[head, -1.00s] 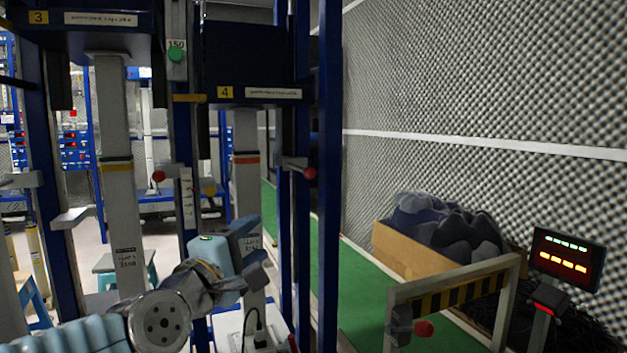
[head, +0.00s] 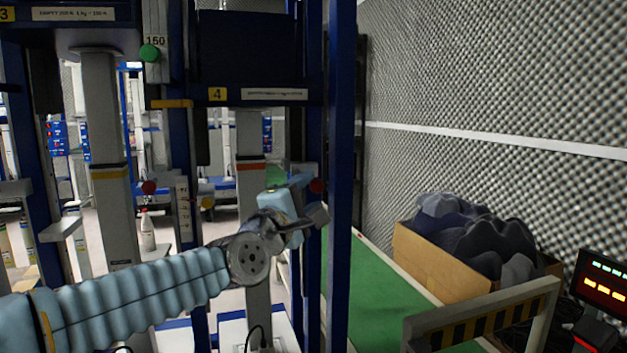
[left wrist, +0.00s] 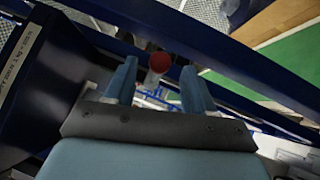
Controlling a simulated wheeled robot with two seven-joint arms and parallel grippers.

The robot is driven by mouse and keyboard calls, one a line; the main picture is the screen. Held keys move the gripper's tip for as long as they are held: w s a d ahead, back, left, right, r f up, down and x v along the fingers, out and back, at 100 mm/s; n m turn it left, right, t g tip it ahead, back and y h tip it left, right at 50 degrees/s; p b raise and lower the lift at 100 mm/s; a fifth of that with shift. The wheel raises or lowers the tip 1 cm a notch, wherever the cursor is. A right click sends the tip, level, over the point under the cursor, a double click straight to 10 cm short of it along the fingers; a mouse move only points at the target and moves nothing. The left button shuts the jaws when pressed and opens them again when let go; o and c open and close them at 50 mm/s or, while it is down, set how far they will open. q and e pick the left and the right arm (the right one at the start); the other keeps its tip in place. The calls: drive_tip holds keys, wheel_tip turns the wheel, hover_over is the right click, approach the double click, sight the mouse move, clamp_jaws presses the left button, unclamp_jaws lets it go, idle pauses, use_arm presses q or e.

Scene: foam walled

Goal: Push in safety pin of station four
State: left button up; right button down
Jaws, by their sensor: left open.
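Station four, marked by a yellow "4" plate (head: 217,94), is a blue frame with a grey column. Its safety pin has a red round knob (head: 317,185) on the right post. In the left wrist view the knob (left wrist: 159,62) shows between my finger tips, slightly beyond them, and its shaft is partly visible. My left gripper (head: 311,197) is open and empty, right beside the knob in the head view. Contact with the knob cannot be told. How far the pin is in cannot be told. My right gripper is not in view.
Another red knob (head: 149,187) is on the post toward station three. A blue upright (head: 341,180) stands just right of the pin. A cardboard box (head: 440,262) of dark foam, a striped barrier (head: 480,322) and a lit panel (head: 603,280) are at right. Green floor (head: 375,295) is clear.

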use_arm(q)
drive_tip(key=shift+x, duration=1.3)
clamp_jaws()
